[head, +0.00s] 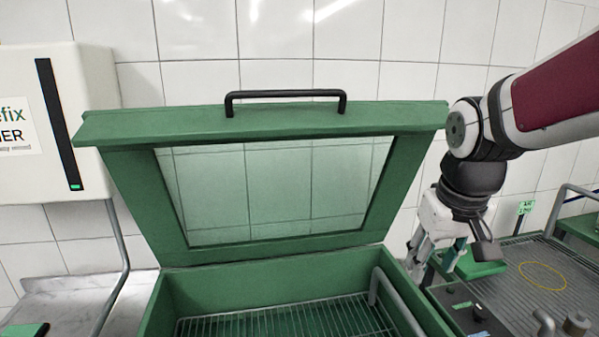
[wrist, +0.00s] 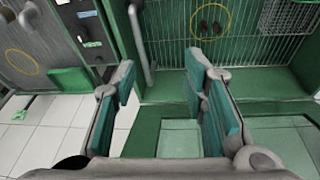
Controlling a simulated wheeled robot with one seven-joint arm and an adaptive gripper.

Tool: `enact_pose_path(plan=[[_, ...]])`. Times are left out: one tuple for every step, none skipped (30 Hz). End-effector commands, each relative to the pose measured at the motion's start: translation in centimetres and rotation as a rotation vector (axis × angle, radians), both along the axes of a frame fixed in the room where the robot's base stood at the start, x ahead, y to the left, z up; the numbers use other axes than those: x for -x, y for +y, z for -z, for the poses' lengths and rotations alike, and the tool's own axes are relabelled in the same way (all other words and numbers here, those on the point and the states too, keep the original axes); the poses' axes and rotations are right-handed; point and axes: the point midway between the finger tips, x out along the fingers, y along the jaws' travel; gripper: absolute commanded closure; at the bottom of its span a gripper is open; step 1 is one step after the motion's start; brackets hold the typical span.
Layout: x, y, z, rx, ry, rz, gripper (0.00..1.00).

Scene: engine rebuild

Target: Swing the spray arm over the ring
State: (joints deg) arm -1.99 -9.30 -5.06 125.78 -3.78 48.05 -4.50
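The spray arm, a bent grey tube (head: 398,301), stands at the right side inside the green washer (head: 280,274). It also shows in the wrist view (wrist: 139,42), beyond my left fingertip and along the side of the wire rack. A yellow ring (wrist: 194,22) lies on the rack, with two small dark parts inside it. The tube is to the left of this ring in the wrist view, not over it. My gripper (wrist: 160,82) is open and empty, above the washer's green rim. In the head view my gripper (head: 436,258) hangs just right of the washer.
The washer's windowed lid (head: 262,120) with a black handle (head: 286,97) stands open. A grey ribbed bench (head: 519,268) at right bears a second yellow ring (head: 543,275) and small parts. A wire basket (wrist: 290,17) is on the rack. A white wall unit (head: 55,125) is at left.

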Motion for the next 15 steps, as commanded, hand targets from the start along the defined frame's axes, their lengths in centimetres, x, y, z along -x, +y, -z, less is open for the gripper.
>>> enact_pose_path(plan=[[1.6, 0.3, -1.0, -0.009, -0.027, 0.004, 0.60], [2.5, 0.5, -1.4, -0.015, -0.039, 0.007, 0.60], [3.7, 0.8, -1.8, -0.021, -0.053, 0.011, 0.60], [4.6, 1.0, -2.1, -0.027, -0.064, 0.014, 0.60], [5.5, 1.2, -2.4, -0.031, -0.076, 0.017, 0.60], [6.7, 1.4, -2.7, -0.037, -0.091, 0.020, 0.60], [7.5, 1.6, -2.9, -0.040, -0.104, 0.021, 0.60], [8.4, 1.8, -3.0, -0.043, -0.115, 0.023, 0.60], [9.5, 2.0, -3.1, -0.047, -0.128, 0.026, 0.60], [10.2, 2.2, -3.2, -0.051, -0.138, 0.029, 0.60], [11.0, 2.3, -3.2, -0.053, -0.147, 0.032, 0.60], [11.8, 2.5, -3.2, -0.057, -0.158, 0.034, 0.60], [12.4, 2.6, -3.2, -0.059, -0.166, 0.037, 0.60], [12.9, 2.7, -3.2, -0.060, -0.174, 0.038, 0.60], [13.5, 2.8, -3.1, -0.062, -0.181, 0.040, 0.60]])
